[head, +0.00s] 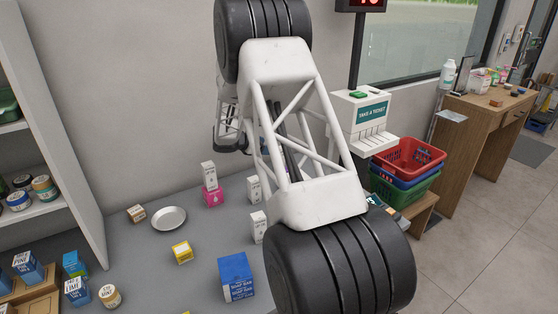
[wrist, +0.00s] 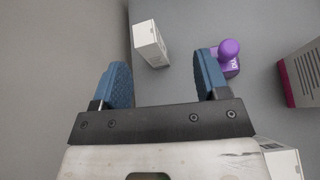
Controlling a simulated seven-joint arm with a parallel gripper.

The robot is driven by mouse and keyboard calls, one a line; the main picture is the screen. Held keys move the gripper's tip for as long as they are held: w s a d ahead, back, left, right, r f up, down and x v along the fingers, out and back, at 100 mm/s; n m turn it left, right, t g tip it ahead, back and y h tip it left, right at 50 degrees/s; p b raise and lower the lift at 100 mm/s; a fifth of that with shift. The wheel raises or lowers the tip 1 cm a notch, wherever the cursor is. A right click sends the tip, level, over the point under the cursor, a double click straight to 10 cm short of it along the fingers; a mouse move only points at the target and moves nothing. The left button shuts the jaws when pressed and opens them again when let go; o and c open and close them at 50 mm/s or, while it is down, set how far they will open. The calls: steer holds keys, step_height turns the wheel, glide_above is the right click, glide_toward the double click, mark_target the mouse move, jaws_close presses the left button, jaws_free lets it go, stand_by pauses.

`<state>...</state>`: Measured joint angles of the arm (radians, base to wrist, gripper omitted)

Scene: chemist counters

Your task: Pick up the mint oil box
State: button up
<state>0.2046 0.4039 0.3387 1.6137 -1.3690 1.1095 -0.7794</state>
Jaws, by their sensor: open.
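My gripper (wrist: 164,76) is open and empty in the wrist view, its two blue finger pads apart. In the head view, white boxes with small print stand at the counter's middle: one (head: 208,172) on a pink box, one (head: 253,188) partly behind my arm, and one (head: 258,227) nearer. I cannot read which is the mint oil box. My arm hides much of this area, and the fingers are not clear in the head view.
In the wrist view, a purple bottle (wrist: 229,50) stands close by the right finger. A grey-and-pink box (wrist: 303,75) is farther right, and another white box (wrist: 283,160) is lower right.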

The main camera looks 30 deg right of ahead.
steer(key=shift+n+h, duration=0.4)
steer(key=shift+n, duration=0.4)
steer(key=w+d+f, duration=0.2)
steer(key=w+f, duration=0.1)
steer(key=shift+d+f, duration=0.15)
steer(key=shift+f, duration=0.15)
steer(key=shift+d, duration=0.1)
steer(key=shift+x, duration=1.2)
steer(key=shift+d+f, duration=0.1)
steer(key=shift+x, duration=2.5)
steer(key=shift+f, duration=0.15)
steer(key=shift+c, duration=0.3)
steer(key=c, duration=0.9)
steer(key=shift+c, duration=0.2)
